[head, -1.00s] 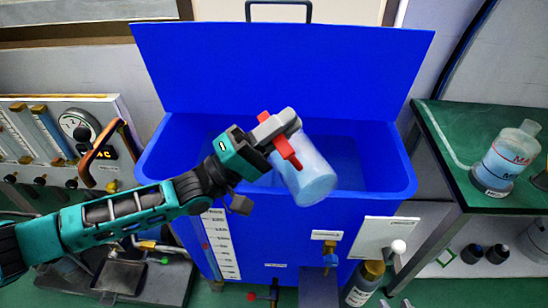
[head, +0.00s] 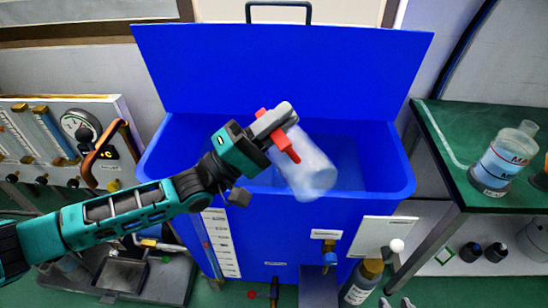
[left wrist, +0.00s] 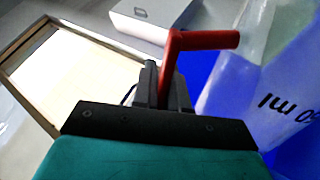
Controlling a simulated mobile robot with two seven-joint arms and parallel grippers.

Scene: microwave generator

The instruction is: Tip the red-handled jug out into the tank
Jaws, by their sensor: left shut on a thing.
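The jug (head: 310,172) is clear and greyish, with a red handle (head: 284,145). It is tilted above the front part of the open blue tank (head: 402,182). My left gripper (head: 277,125) is shut on the red handle. In the left wrist view the red handle (left wrist: 200,41) stands between the fingers, and the jug wall (left wrist: 232,85) with black markings is at the right. The jug's mouth and any stream from it cannot be made out. My right gripper is not in view.
The tank's blue lid (head: 285,70) stands open at the back. A panel with a gauge (head: 80,126) is at the left. At the right, a green table (head: 465,130) carries a labelled bottle (head: 503,160).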

